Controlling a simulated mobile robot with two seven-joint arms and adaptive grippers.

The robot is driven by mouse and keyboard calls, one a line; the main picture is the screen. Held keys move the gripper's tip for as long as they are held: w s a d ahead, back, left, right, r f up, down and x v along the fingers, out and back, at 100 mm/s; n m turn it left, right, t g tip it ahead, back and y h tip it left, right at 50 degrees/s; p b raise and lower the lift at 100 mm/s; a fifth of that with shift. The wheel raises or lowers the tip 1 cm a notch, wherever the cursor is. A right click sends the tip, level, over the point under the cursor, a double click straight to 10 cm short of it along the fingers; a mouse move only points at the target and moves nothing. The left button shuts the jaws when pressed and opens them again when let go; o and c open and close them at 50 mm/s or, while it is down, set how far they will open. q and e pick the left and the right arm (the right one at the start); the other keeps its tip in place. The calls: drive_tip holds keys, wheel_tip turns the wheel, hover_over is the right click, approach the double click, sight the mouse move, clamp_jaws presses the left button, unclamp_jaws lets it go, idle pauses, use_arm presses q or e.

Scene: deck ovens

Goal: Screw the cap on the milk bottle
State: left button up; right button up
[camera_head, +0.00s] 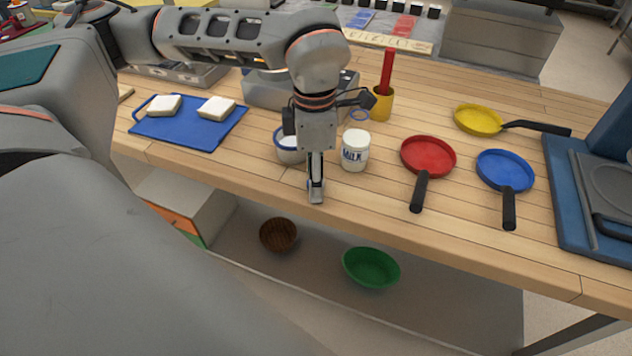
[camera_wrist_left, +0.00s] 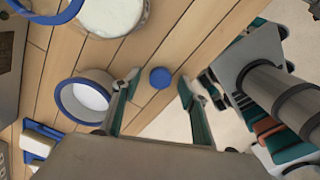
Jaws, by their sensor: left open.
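The white milk bottle (camera_head: 355,151), labelled MILK, stands upright on the wooden counter, just right of my left gripper in the head view. Its pale round top (camera_wrist_left: 113,15) shows at the upper edge of the left wrist view, with no blue cap on it. A small round blue cap (camera_wrist_left: 160,78) lies on the counter near its edge. My left gripper (camera_head: 316,191) points down there, its open fingers (camera_wrist_left: 158,86) apart on either side of the cap in the wrist view; contact cannot be told. The cap is hidden in the head view. My right gripper is not in view.
A white mug with a blue rim (camera_wrist_left: 60,97) stands close beside the gripper. Red (camera_head: 428,153), blue (camera_head: 505,168) and yellow (camera_head: 478,119) pans lie to the right. A blue board (camera_head: 180,135) with bread lies left. Bowls sit on the shelf below.

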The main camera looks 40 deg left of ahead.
use_arm(q)
drive_tip(key=c, duration=0.8)
drive_tip(key=shift+r, duration=0.2)
drive_tip(key=shift+r, duration=0.6)
wheel_tip(320, 180, up, 19)
drive_tip(key=p, duration=0.2)
drive_tip(key=shift+f+p, duration=0.2)
drive_tip(key=shift+p, duration=0.1)
